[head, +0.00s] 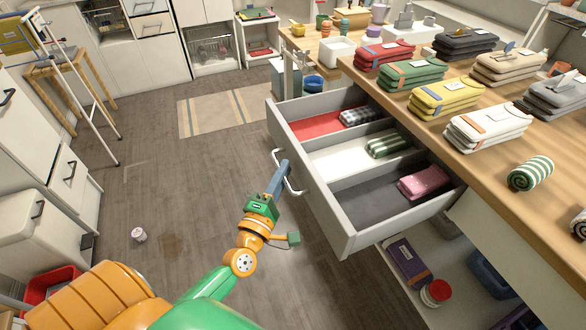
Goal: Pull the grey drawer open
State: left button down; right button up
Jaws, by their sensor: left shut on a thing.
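The grey drawer (309,186) stands out from under the wooden counter, well open. Its inside is split into three compartments, with red, white and dark grey floors. A white bar handle (292,187) is on its front face. My left gripper (284,172) reaches the handle from the left and is shut on it; the fingertips are partly hidden against the bar. A checked rolled cloth (360,116) lies in the red compartment, a green striped roll (388,146) in the white one, and a pink roll (423,181) in the grey one. My right gripper is not in view.
Folded cloth stacks in several colours, such as a yellow one (446,98), and a green striped roll (530,173) sit on the counter (408,121). A small can (138,234) stands on the floor at left. The floor before the drawer is mostly clear.

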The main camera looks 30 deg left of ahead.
pick_arm(q)
jog(key=shift+s+a, duration=0.65)
jog(key=shift+s, duration=0.1)
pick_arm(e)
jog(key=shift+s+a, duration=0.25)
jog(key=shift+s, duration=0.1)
pick_arm(q)
jog(key=c, duration=0.9)
grip_release()
jog(key=s+d+b, duration=0.1)
jog(key=s, duration=0.6)
jog(key=shift+f, duration=0.45)
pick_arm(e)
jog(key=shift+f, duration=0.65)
